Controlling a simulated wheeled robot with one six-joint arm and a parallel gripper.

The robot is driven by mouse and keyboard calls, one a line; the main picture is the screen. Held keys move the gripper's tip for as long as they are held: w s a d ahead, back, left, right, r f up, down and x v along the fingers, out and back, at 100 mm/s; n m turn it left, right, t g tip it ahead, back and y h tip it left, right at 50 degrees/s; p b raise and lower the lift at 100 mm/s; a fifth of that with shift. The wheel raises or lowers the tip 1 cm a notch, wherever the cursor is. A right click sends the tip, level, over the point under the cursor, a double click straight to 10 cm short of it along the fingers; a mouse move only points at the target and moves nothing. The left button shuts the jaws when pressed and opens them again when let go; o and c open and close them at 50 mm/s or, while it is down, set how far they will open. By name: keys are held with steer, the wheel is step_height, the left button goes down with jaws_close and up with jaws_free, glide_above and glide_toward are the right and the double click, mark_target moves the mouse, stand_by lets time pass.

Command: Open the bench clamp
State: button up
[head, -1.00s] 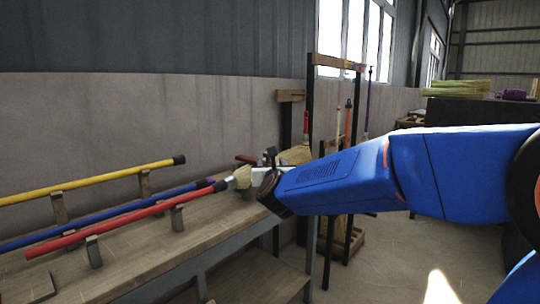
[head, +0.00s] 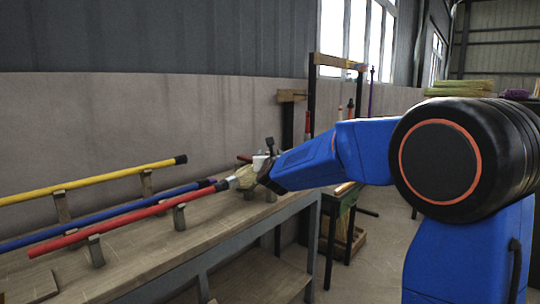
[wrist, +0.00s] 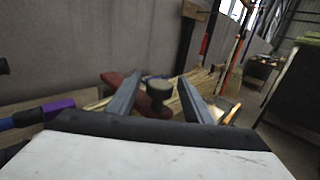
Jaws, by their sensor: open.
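The bench clamp shows in the wrist view as a dark round knob (wrist: 158,92) with a dull red part (wrist: 113,80) behind and to its left. My gripper (wrist: 160,76) is open, with one finger on each side of the knob in that view. I cannot tell whether either finger touches it. In the head view my gripper (head: 258,166) is at the far end of the wooden bench (head: 140,258), by the broom heads. A small piece of the red part (head: 243,158) shows there. The rest of the clamp is hidden behind my gripper and arm.
Yellow (head: 90,182), blue (head: 105,215) and red (head: 120,220) handles lie on wooden supports along the bench. Pale straw (wrist: 205,78) lies around the knob. A dark frame with upright handles (head: 316,110) stands beyond the bench. The wall closes off the left.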

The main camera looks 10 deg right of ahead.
jaws_close()
